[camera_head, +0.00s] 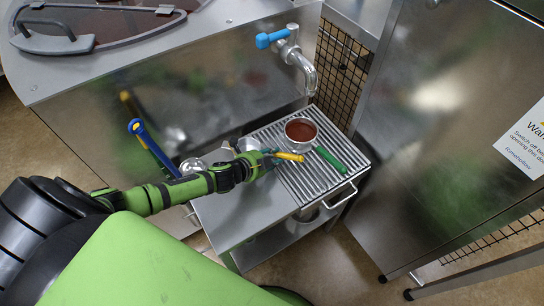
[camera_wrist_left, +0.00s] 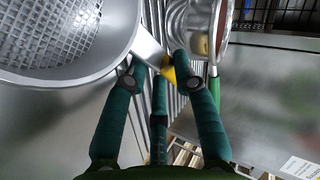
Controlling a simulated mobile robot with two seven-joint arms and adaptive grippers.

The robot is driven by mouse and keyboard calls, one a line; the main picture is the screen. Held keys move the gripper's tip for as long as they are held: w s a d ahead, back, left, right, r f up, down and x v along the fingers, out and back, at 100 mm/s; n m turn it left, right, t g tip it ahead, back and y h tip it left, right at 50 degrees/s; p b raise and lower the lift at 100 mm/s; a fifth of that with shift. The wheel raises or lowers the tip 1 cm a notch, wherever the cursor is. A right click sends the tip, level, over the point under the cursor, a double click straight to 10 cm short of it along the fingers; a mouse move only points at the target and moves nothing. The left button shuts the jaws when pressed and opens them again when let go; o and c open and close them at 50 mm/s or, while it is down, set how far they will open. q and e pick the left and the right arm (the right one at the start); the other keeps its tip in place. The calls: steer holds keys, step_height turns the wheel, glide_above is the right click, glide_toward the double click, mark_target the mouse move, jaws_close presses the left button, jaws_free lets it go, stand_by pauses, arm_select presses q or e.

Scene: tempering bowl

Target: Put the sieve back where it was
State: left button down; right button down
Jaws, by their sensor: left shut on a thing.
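The sieve is a round metal mesh pan with a yellow handle (camera_head: 291,156). Its mesh bowl (camera_wrist_left: 62,38) fills the upper left of the left wrist view, and a bit of the handle shows yellow between the fingers. My left gripper (camera_head: 268,160) is shut on the sieve by the handle, near the rim. In the left wrist view the gripper (camera_wrist_left: 158,75) has its green fingers on either side of the handle. It is over the slatted rack (camera_head: 292,180) of the metal cart. In the head view the arm partly hides the sieve's bowl. My right gripper is not in view.
A metal bowl of brown liquid (camera_head: 300,131) stands on the rack just beyond the sieve's handle. A green-handled tool (camera_head: 330,160) lies to its right. A blue-handled tool (camera_head: 152,147) is at the left. A tap (camera_head: 300,60) juts out above the cart's back.

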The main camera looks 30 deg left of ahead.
arm_select(q)
steer(key=c, duration=1)
jaws_free()
steer(key=shift+s+r, duration=0.1)
steer(key=v, duration=1.1)
steer(key=shift+s+a+r, duration=0.2)
steer(key=shift+s, duration=0.1)
